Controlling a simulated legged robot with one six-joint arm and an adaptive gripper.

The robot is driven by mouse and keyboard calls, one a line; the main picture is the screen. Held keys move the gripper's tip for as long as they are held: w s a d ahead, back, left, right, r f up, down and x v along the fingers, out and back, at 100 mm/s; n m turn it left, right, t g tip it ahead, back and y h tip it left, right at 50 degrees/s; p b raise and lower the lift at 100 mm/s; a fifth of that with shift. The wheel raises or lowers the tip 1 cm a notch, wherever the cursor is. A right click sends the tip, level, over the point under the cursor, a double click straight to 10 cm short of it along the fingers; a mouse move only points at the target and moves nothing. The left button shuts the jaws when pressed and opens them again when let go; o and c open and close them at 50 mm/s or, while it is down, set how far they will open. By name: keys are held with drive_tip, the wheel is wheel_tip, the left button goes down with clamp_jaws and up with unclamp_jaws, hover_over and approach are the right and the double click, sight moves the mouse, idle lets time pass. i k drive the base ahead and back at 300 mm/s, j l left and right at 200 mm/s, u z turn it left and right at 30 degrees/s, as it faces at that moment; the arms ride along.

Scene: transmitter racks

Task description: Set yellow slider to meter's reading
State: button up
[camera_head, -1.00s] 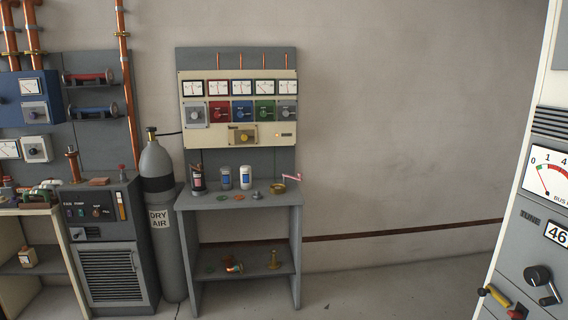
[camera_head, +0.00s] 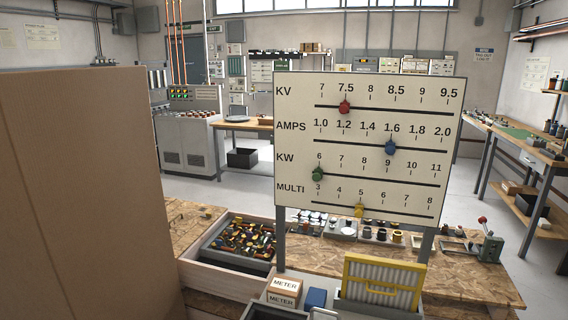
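The yellow slider (camera_head: 359,210) sits on the lowest track of a cream scale board (camera_head: 455,100), the track labelled MULTI with marks 3 to 8. It stands at about the 5 mark. Above it are a red slider (camera_head: 345,107) near 7.5 on KV, a blue slider (camera_head: 390,147) near 1.6 on AMPS and a green slider (camera_head: 318,174) near 6 on KW. No meter dial can be read now. My gripper is not in view.
A large brown panel (camera_head: 85,190) blocks the left foreground. Below the board are a box marked METER (camera_head: 284,292), a blue box (camera_head: 316,299), a yellow-framed ribbed panel (camera_head: 382,284) and a tray of small parts (camera_head: 240,243). Open floor lies behind, between benches.

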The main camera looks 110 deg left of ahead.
sight(359, 211)
drive_tip(key=u, duration=3.35)
